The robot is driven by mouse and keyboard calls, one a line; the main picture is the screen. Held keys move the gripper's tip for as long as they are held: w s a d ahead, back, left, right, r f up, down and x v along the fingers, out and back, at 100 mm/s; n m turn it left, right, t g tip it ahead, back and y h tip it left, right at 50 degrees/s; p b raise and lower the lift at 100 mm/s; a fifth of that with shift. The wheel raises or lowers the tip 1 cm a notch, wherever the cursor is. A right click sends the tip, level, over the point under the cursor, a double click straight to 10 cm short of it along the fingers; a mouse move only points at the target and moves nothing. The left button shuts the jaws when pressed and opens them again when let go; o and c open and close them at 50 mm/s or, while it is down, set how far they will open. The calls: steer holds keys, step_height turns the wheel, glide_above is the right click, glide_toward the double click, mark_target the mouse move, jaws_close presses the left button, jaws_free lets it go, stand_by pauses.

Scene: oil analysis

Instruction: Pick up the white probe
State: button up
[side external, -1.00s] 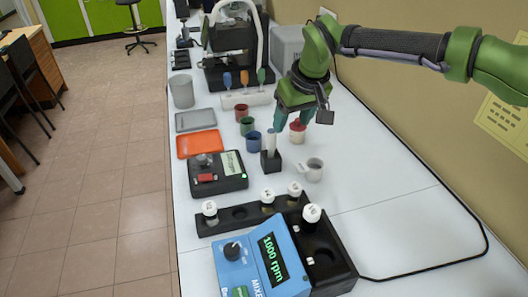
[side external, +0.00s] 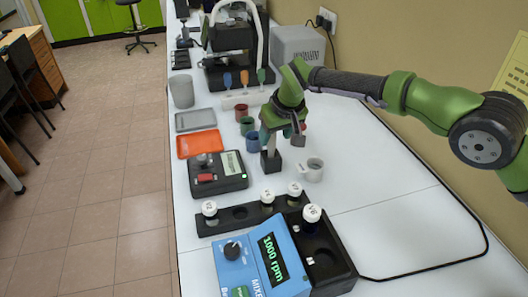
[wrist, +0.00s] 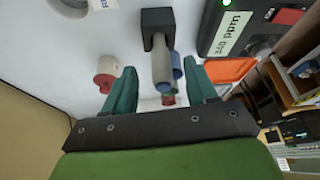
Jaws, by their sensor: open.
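The white probe (side external: 271,143) stands upright in a small black holder (side external: 271,161) in the side view. In the wrist view the probe (wrist: 161,66) looks light grey with a blue end, rising from the black holder (wrist: 156,18). My gripper (side external: 278,134) is at the probe's upper part in the side view, which hides the probe's top. In the wrist view my gripper (wrist: 162,73) is open, with one teal finger on each side of the probe and a visible gap to each.
A white mug (side external: 313,170) stands right of the holder. Blue (side external: 253,142) and green (side external: 247,125) cups stand behind it. A red-and-white container (wrist: 107,72) is beside a finger. A black meter (side external: 217,174) and orange tray (side external: 199,144) lie left.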

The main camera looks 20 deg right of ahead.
mark_target(271, 141)
steer(key=x, duration=0.5)
steer(key=shift+w+r, duration=0.1)
steer(key=shift+w, duration=0.1)
steer(key=shift+c, duration=0.5)
steer(key=c, duration=1)
